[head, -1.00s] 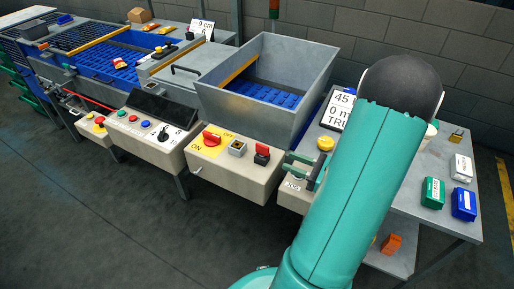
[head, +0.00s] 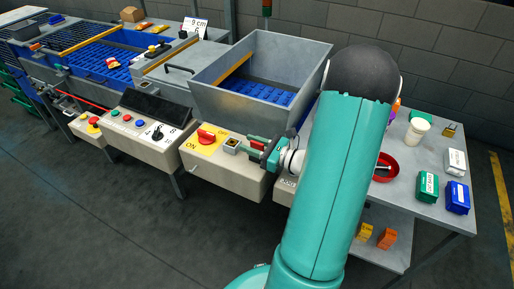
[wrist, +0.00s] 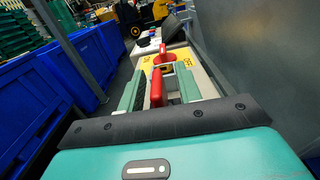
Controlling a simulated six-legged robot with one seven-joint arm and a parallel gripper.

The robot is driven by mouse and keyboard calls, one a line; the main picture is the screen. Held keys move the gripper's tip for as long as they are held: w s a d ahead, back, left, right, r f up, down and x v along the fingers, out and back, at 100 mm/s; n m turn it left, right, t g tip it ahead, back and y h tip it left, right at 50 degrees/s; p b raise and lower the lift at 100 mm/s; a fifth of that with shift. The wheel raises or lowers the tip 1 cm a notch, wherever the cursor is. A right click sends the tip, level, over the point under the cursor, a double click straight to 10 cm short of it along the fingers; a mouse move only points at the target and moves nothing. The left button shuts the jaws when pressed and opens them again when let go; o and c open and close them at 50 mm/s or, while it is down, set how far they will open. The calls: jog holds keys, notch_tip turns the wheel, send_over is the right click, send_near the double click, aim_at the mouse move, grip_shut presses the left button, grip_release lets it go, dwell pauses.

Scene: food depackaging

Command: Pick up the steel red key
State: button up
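The red key (wrist: 156,88) stands upright between my gripper's two green fingers in the wrist view. My gripper (wrist: 159,90) is open around it, with a gap showing on both sides. In the head view my gripper (head: 258,146) reaches leftward over the right part of the beige control box, and its fingers mostly hide the key. The square metal key socket (head: 231,146) is just left of the fingertips.
A red rotary switch (head: 206,136) on a yellow plate is left of the socket; it shows ahead in the wrist view (wrist: 164,57). A grey metal hopper (head: 225,102) rises behind the box. The right table holds a white cup (head: 419,127), green box (head: 427,186) and blue box (head: 457,198).

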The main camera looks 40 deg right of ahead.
grip_shut()
dwell(0.3)
